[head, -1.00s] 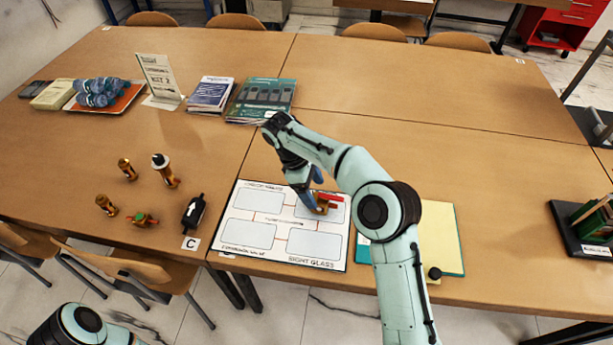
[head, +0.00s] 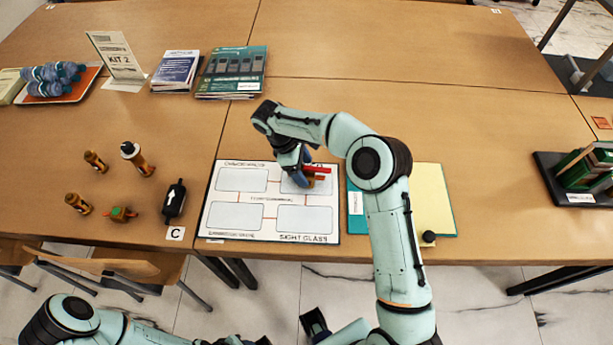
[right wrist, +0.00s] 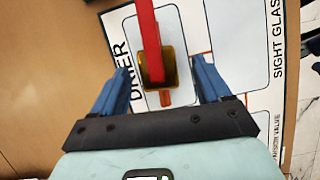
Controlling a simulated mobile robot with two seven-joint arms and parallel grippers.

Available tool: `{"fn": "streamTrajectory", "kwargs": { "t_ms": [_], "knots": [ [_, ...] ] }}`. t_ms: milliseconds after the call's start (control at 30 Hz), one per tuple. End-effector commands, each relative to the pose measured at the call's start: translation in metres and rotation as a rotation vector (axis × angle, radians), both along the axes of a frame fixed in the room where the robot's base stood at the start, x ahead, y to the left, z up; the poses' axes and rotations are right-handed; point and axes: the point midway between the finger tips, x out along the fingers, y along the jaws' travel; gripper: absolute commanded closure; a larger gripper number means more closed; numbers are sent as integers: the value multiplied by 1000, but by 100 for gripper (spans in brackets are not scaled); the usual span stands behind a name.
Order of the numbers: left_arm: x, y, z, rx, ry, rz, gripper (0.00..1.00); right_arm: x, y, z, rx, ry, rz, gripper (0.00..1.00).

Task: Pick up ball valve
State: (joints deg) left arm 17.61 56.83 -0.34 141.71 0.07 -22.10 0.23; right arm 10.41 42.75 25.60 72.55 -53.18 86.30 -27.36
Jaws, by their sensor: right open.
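The ball valve, with a brass body and a long red lever (head: 318,170), sits on the upper right box of the white diagram mat (head: 211,222). In the right wrist view the brass body (right wrist: 156,74) lies between my two blue fingers, on the box labelled DRIER. My right gripper (head: 300,180) is open. Its fingers (right wrist: 160,85) stand one on each side of the valve, with visible gaps to it. Part of the valve is hidden behind the gripper in the head view.
Left of the mat stand several brass fittings (head: 142,166) and a black cylinder with a white arrow (head: 174,200). A yellow pad on a teal folder (head: 432,200) lies right of the mat. Booklets (head: 232,72) and a KIT 2 sign (head: 117,55) stand behind. The table's back middle is clear.

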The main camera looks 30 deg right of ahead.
Motion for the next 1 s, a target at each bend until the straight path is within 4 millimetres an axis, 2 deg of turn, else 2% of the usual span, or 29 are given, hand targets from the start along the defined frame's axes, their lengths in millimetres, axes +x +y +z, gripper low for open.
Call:
{"fn": "streamTrajectory", "kwargs": {
  "t_ms": [33,200,533,733,767,1000],
  "knots": [
    [0,0,-1,0,0,0,57,-3,-5,-10,0,6,-2,23],
    [-1,0,-3,0,1,0,57,-8,-13,-31,-1,4,-1,23],
    [-1,0,-3,0,1,0,57,-9,-15,-36,1,1,0,23],
    [-1,0,-3,0,1,0,57,-9,-15,-36,0,1,0,88],
    [-1,0,-3,0,1,0,57,-9,-15,-36,0,1,0,92],
    [-1,0,-3,0,1,0,57,-9,-15,-34,0,0,-1,92]
  ]
}}
